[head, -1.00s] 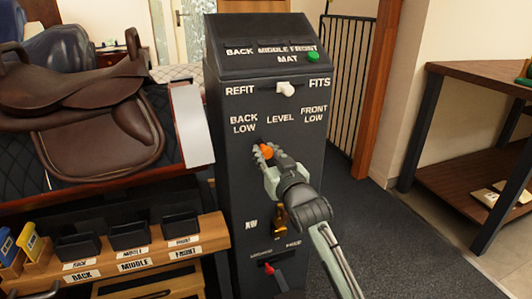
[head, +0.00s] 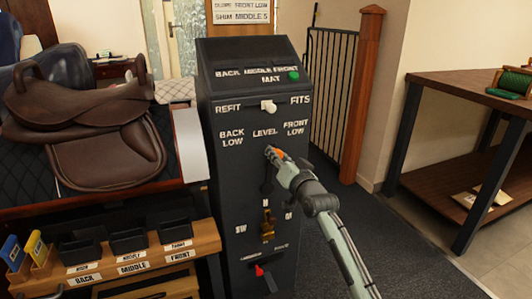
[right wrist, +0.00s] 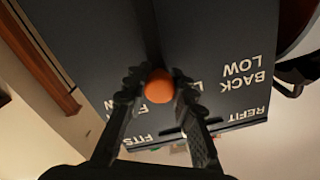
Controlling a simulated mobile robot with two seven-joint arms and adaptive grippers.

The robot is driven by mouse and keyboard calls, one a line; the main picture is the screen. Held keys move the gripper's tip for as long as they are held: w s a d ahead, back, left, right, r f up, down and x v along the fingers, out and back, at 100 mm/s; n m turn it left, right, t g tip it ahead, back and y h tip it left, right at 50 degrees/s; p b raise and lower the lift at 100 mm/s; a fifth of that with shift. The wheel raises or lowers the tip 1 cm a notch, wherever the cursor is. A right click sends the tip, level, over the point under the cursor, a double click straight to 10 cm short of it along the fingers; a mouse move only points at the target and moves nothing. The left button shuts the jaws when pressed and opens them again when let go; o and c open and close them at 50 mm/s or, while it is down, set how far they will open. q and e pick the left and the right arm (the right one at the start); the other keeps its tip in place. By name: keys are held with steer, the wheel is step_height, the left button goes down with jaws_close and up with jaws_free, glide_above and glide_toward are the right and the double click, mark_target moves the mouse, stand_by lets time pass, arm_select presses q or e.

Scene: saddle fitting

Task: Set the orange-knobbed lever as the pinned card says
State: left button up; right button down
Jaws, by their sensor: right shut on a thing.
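The orange-knobbed lever (head: 277,153) is on the front of the dark post, under the labels BACK LOW, LEVEL and FRONT LOW. Its knob sits right of the middle of LEVEL, between LEVEL and FRONT LOW. My right gripper (head: 281,160) is shut on the knob. In the right wrist view the knob (right wrist: 159,85) is between the two fingers of the gripper (right wrist: 162,95). My left gripper is not in view.
The post also carries a white REFIT/FITS switch (head: 268,106), a green button (head: 293,75), a brass slider (head: 267,226) and a red lever (head: 260,271). A saddle (head: 90,125) and labelled bins (head: 128,241) stand left. A wooden shelf table (head: 470,95) stands right.

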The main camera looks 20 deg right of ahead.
steer(key=shift+d+f+m, duration=0.2)
steer(key=shift+d+m, duration=0.45)
steer(key=shift+d, duration=0.15)
steer(key=shift+d+f+m, duration=0.2)
steer(key=shift+d+m, duration=0.5)
steer(key=shift+d, duration=0.05)
steer(key=shift+d+f+m, duration=0.2)
steer(key=shift+d+m, duration=0.45)
steer(key=shift+d, duration=0.15)
steer(key=c, duration=1.2)
jaws_free()
steer(key=shift+d+f, duration=0.1)
steer(key=shift+s, duration=0.1)
steer(key=s, duration=1.1)
steer(key=shift+s+d, duration=0.1)
steer(key=shift+s, duration=0.25)
